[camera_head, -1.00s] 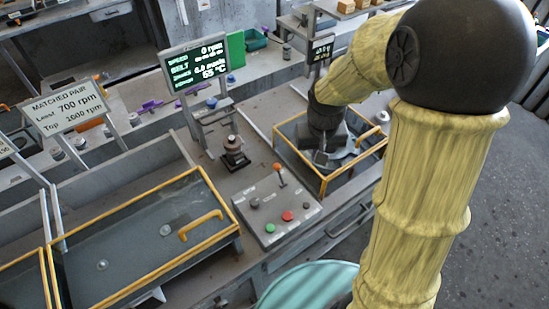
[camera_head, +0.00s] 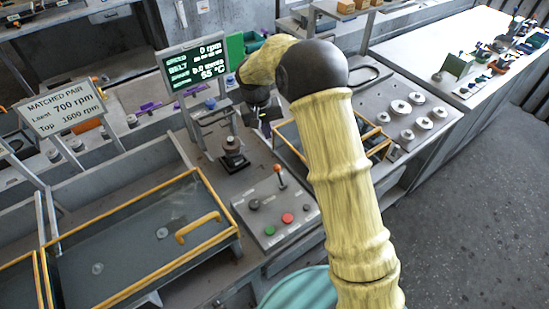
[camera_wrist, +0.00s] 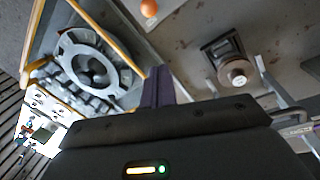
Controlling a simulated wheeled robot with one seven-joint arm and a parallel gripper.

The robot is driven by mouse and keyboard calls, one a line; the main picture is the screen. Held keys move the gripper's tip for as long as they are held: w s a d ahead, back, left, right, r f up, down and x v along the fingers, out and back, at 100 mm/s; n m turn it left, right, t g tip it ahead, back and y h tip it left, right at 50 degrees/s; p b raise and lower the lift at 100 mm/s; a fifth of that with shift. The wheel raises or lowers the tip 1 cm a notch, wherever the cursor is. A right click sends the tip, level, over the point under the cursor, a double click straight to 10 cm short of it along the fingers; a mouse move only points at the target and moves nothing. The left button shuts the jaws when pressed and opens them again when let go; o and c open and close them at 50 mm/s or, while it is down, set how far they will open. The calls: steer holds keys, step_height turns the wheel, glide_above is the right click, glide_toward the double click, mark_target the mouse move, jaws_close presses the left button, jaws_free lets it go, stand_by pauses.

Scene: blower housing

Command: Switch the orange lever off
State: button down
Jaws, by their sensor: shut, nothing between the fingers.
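The orange lever (camera_head: 278,170) stands on a grey control panel (camera_head: 243,212), its thin stem leaning slightly left in the head view. Its orange knob also shows at the top edge of the wrist view (camera_wrist: 149,8). My gripper (camera_head: 265,128) hangs behind the lever in the head view, above the bench between the brown-topped post and the right yellow-rimmed bin, apart from the lever. In the wrist view its dark fingers (camera_wrist: 158,82) are together and empty. The lever's base is hidden in the wrist view.
A brown-topped post (camera_head: 233,150) stands close by. The right bin (camera_wrist: 128,45) holds a grey ring-shaped part (camera_wrist: 72,48). A display (camera_head: 194,65) stands behind.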

mark_target(280, 177)
steer(key=s+f+p, duration=0.1)
steer(key=f+p, duration=0.1)
steer(key=s+d+f+p, duration=0.1)
steer(key=f+p, duration=0.1)
steer(key=f, duration=0.1)
steer(key=s+d+f+p, duration=0.1)
steer(key=f, duration=0.2)
steer(key=shift+s+f+p, duration=0.15)
steer(key=shift+s+p, duration=0.2)
steer(key=shift+p, duration=0.05)
steer(key=shift+f, duration=0.1)
steer(key=shift+d+b, duration=0.1)
steer(key=shift+b, duration=0.3)
steer(key=shift+s+d, duration=0.1)
steer(key=shift+s, duration=0.1)
steer(key=shift+t, duration=0.3)
